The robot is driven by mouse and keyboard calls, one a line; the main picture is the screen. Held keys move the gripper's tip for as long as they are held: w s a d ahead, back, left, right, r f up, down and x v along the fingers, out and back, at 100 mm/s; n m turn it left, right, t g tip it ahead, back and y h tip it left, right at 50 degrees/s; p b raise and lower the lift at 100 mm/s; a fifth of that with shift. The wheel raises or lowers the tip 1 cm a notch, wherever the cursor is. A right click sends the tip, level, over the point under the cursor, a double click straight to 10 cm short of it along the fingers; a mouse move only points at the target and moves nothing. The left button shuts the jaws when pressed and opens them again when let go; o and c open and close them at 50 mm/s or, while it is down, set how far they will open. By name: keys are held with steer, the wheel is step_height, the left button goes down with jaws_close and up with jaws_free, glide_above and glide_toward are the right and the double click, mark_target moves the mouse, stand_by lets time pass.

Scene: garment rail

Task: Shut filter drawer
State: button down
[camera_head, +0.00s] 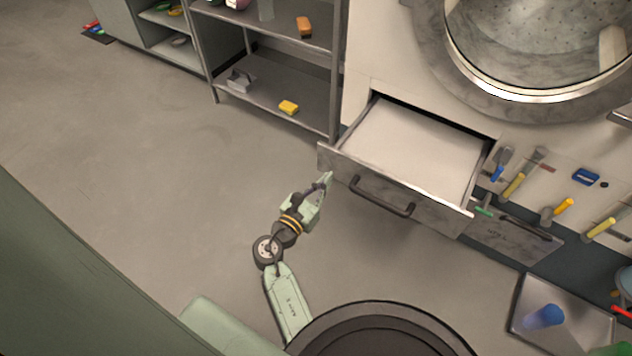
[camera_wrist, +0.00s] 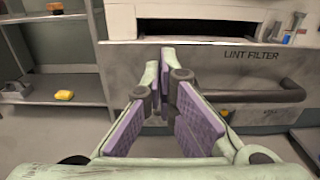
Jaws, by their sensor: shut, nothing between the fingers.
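The filter drawer (camera_head: 412,145) stands pulled out from the white machine below its round door. Its grey front carries a dark bar handle (camera_head: 382,197). In the wrist view the drawer front (camera_wrist: 222,72) is marked LINT FILTER, with the handle (camera_wrist: 255,93) on the right and the dark opening (camera_wrist: 200,28) behind. My gripper (camera_head: 327,178) is shut and empty, close in front of the left end of the drawer front, left of the handle. Its purple-padded fingers (camera_wrist: 168,95) also show in the wrist view. I cannot tell whether the fingertips touch the front.
A grey metal shelf (camera_head: 275,85) with a yellow sponge (camera_head: 288,107) stands left of the drawer. Several brushes and tools hang on the wall at right. A metal tray (camera_head: 562,315) with a blue cup (camera_head: 543,317) is at lower right. The floor at left is clear.

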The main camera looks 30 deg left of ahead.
mark_target(344, 157)
steer(key=w+p, duration=0.1)
steer(key=w, duration=0.6)
steer(key=shift+w+d, duration=0.1)
